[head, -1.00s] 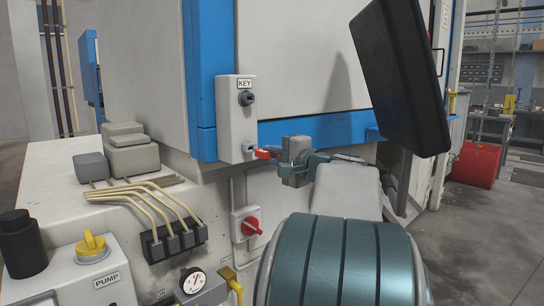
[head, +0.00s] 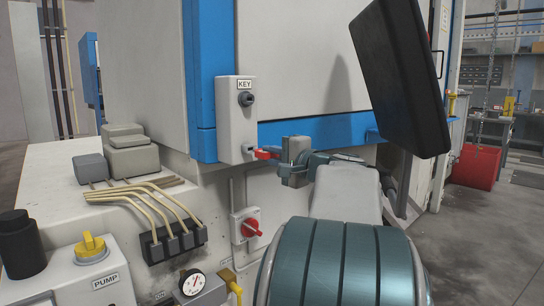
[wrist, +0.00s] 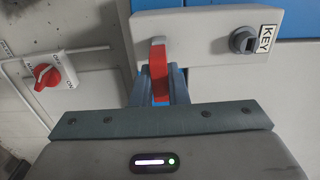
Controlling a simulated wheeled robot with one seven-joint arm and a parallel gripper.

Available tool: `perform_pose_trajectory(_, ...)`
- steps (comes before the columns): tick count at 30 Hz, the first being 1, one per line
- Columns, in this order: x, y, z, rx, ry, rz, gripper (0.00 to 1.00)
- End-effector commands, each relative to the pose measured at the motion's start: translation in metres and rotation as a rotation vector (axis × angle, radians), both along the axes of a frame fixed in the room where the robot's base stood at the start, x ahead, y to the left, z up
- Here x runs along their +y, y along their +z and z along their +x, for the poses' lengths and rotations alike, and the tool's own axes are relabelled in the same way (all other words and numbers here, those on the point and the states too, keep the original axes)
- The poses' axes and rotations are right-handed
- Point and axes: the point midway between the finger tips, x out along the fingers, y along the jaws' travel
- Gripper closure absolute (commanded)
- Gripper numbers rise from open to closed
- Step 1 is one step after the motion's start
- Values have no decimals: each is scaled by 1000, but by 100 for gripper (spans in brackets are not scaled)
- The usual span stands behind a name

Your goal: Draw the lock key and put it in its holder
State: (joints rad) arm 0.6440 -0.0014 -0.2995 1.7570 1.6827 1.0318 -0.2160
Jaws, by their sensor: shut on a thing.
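The red lock key (head: 262,154) is at the lower end of the grey box (head: 231,120) labelled KEY. My gripper (wrist: 160,88) is shut on the red key, which also shows in the wrist view (wrist: 159,72) between the two fingers. The key's far end meets a pale metal part low on the box face; I cannot tell how deep it sits there. A dark round fitting (head: 246,99) with a slot sits higher on the same face, just under the KEY label. It shows in the wrist view (wrist: 243,40) right of the key, empty.
A red rotary switch (head: 251,227) is on the wall below the box. A black panel (head: 402,75) hangs at the right, above my arm. Bent pipes (head: 150,200) and a PUMP box (head: 85,270) are at lower left.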

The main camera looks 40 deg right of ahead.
Motion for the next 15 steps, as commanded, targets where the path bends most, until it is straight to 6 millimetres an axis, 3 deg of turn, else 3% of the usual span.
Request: perform_pose_trajectory(15,1,0,13,0,1,-1,100)
